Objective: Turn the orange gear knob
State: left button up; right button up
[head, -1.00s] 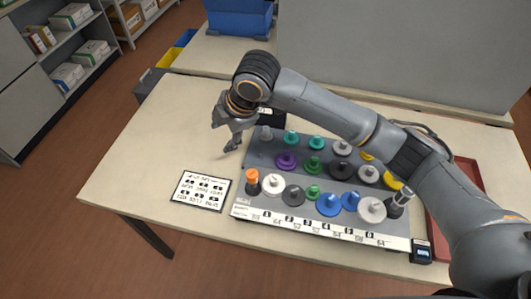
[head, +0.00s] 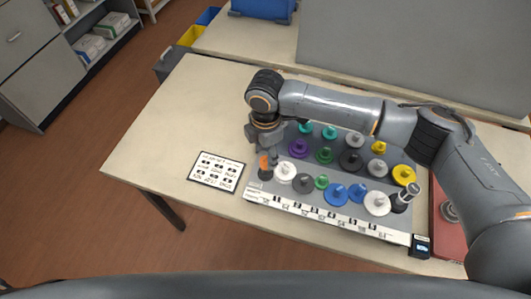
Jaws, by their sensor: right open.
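The orange gear knob (head: 264,162) stands upright on a dark base at the front left corner of the grey gear board (head: 335,212). My right gripper (head: 266,151) points down right above the orange knob, its fingers at or around the knob's top. Whether the fingers touch it cannot be told at this size. The gripper is open. My left gripper is not in view.
Several coloured gears stand close by, a white gear (head: 285,172) nearest. A printed card (head: 217,171) lies left of the board. A red tray (head: 447,225) is at the right. The table (head: 175,130) is clear at the left.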

aim_at(265, 168)
jog(key=shift+f, duration=1.2)
grip_shut()
jog(key=shift+n, duration=0.3)
jog(key=n+p, duration=0.1)
jog(key=n, duration=0.1)
jog(key=shift+n, duration=0.4)
jog(key=n, duration=0.3)
jog(key=shift+n, duration=0.3)
jog(key=n, duration=0.3)
jog(key=shift+n, duration=2.1)
